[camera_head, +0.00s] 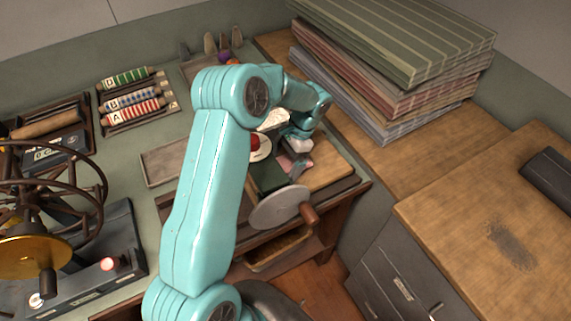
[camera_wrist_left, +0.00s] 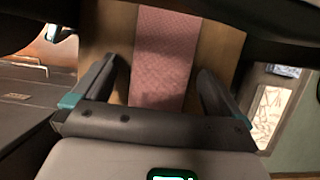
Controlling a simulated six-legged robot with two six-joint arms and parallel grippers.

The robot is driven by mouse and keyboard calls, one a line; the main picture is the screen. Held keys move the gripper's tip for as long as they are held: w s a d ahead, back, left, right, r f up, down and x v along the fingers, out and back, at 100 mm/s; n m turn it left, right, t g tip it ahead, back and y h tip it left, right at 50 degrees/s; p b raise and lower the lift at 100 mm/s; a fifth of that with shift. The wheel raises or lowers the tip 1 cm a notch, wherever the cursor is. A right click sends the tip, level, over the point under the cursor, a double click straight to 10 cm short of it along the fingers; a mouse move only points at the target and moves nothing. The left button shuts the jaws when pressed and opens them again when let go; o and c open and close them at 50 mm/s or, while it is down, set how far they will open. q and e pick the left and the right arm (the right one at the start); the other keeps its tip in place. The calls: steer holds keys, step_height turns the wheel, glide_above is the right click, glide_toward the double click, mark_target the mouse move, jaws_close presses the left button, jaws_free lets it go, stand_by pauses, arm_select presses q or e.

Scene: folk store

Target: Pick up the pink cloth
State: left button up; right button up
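The pink cloth (camera_head: 297,163) lies on a wooden surface in the head view, partly hidden by my left arm and gripper. In the left wrist view the cloth (camera_wrist_left: 163,55) is a flat pink strip with a fine pattern, running up the middle of the picture over brown wood. My left gripper (camera_wrist_left: 156,72) is open, with one finger on each side of the strip and nothing held. In the head view the left gripper (camera_head: 298,142) is above the cloth's far end; its fingers are too small to make out there. My right gripper is in neither view.
A tall stack of folded striped fabrics (camera_head: 385,75) stands behind and right of the gripper. A grey disc with a wooden knob (camera_head: 281,206) sits at the counter's front edge. Striped rolls (camera_head: 130,95) and a wheeled machine (camera_head: 40,225) are at left. The right wooden counter (camera_head: 480,215) is mostly clear.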

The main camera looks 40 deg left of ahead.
arm_select(q)
steer(key=c, duration=1.1)
steer(key=shift+c, duration=0.2)
